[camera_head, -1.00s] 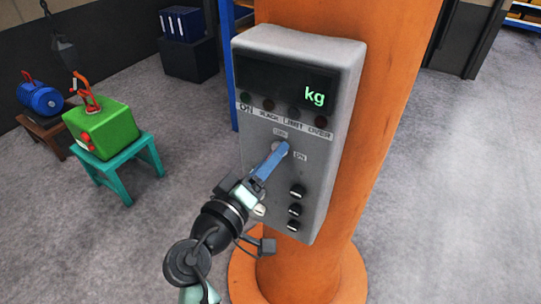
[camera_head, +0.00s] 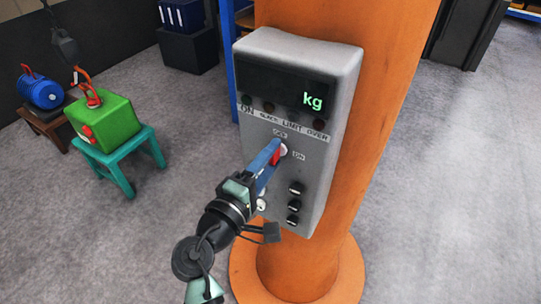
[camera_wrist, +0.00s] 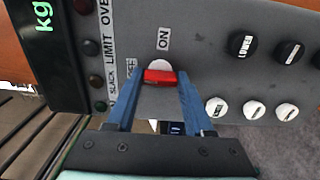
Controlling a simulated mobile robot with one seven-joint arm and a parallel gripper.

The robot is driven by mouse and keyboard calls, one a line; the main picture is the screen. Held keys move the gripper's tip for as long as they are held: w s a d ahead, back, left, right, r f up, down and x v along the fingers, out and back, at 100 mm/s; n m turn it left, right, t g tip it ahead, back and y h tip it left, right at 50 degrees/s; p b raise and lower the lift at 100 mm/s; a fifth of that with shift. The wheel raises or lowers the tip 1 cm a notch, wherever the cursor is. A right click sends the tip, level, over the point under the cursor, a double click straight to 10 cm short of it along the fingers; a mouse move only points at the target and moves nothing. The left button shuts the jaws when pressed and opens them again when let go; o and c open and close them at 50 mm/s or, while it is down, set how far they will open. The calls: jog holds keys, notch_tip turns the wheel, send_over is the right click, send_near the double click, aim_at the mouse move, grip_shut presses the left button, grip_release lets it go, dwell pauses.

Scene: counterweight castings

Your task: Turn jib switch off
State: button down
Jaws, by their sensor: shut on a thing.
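The jib switch is a red lever (camera_wrist: 160,77) on a pale round base on the grey control box (camera_head: 330,160), with an OFF label above it and an ON label to its right in the head view. My gripper (camera_head: 277,152) reaches it from the lower left. Its two blue fingers are shut on the red lever, one on each side, as the wrist view (camera_wrist: 157,85) also shows. In the head view the red lever (camera_head: 276,156) shows between the fingertips, partly hidden by them. The display (camera_head: 285,85) reads "kg" in green.
The box is fixed to an orange column (camera_head: 385,100). Several black and white knobs sit below and beside the switch, including a black one (camera_head: 296,188). A green casting (camera_head: 105,122) stands on a teal stool (camera_head: 150,150) at left, under a hook. The floor at right is clear.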

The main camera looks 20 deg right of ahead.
dwell(0.4)
jog(key=shift+c, duration=1.4)
grip_release()
jog(key=shift+a, duration=0.1)
jog(key=b+v, duration=0.4)
jog(key=v, duration=0.9)
